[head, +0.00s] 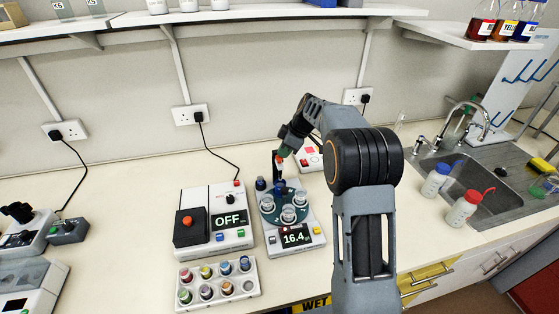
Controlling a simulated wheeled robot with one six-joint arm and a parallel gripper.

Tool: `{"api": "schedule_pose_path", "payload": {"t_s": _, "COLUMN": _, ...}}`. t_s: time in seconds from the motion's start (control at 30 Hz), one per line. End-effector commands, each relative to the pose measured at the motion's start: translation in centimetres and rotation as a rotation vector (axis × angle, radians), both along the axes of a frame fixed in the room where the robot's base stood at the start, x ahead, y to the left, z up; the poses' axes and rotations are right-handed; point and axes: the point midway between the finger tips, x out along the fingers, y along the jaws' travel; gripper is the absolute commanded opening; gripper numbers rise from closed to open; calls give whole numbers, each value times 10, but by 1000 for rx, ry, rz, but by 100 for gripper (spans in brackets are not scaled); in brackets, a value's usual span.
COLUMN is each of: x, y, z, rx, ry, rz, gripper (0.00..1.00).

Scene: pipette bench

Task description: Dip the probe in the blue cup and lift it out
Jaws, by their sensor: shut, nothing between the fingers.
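My gripper (282,158) is at the end of my arm in the head view, pointing down above the back of a round teal turntable (269,206). Its fingers are small and partly dark, so their detail is hard to see. A dark upright post stands right beside it at the back of the turntable. A dark blue cup (261,184) is at the turntable's back left, and another blue piece (280,187) is just below the gripper. I cannot tell which is the task's blue cup. Clear cups (289,215) stand on the turntable's front and right. I cannot make out the probe clearly.
The turntable's unit (297,237) displays 16.4. A white box (229,219) reading OFF stands to its left. A white rack (220,286) with several coloured-cap vials is in front. Two wash bottles (463,208) and a sink are at the right, and a shelf runs above.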

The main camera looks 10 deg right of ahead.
Motion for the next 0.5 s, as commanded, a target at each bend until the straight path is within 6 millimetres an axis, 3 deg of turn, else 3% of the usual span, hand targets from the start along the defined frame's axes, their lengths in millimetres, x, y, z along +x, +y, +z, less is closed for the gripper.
{"api": "schedule_pose_path", "payload": {"t_s": 0.5, "x": 1, "y": 2, "z": -7, "rx": 0, "ry": 0, "rz": 0, "gripper": 0}}
